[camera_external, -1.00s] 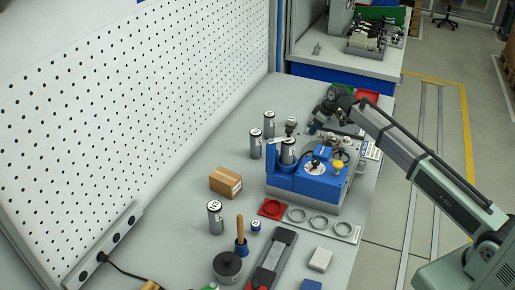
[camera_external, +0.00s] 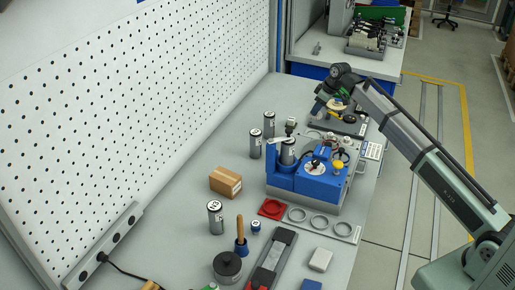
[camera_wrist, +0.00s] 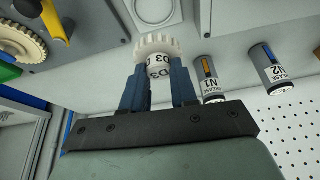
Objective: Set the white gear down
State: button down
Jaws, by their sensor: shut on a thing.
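The white gear (camera_wrist: 158,46) is between the fingers of my gripper (camera_wrist: 155,84) in the wrist view. Its toothed rim sits just beyond the fingertips, and its hub, with a "D3" label, is between the two blue fingers. In the external view my gripper (camera_external: 326,108) is at the far end of the bench, above and behind the blue fixture. The held gear cannot be made out clearly there. In the wrist view it appears apart from the surfaces behind it.
A second, cream gear (camera_wrist: 22,42) lies on a grey plate at the wrist view's left. Grease cans N1 (camera_wrist: 211,80) and N2 (camera_wrist: 270,67) stand to the right. The blue fixture (camera_external: 310,178) and a cardboard box (camera_external: 225,182) stand nearer on the bench. The pegboard (camera_external: 130,90) bounds the left side.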

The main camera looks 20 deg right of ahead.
jog(key=r, duration=0.3)
jog(key=a+r, duration=0.1)
jog(key=r, duration=0.1)
jog(key=shift+r, duration=0.1)
jog(key=s+a+n+g+y, duration=0.1)
jog(key=s+a+n, duration=0.25)
jog(key=a, duration=0.95)
jog(key=s+a+n+g, duration=0.15)
jog(key=s+a, duration=0.35)
jog(key=a, duration=0.8)
jog(key=s+a+n+y, duration=0.1)
jog(key=s+a+n, duration=0.25)
jog(key=a, duration=0.95)
jog(key=s+a+n+g, duration=0.3)
jog(key=s+a+n, duration=0.5)
jog(key=s+a, duration=2.3)
jog(key=shift+m+h, duration=0.25)
jog(key=shift+h, duration=0.25)
jog(key=shift+w+a+f, duration=0.1)
jog(key=shift+a+f, duration=0.05)
jog(key=shift+f, duration=7.7)
jog(key=shift+f, duration=0.15)
jog(key=c, duration=0.9)
grip_release()
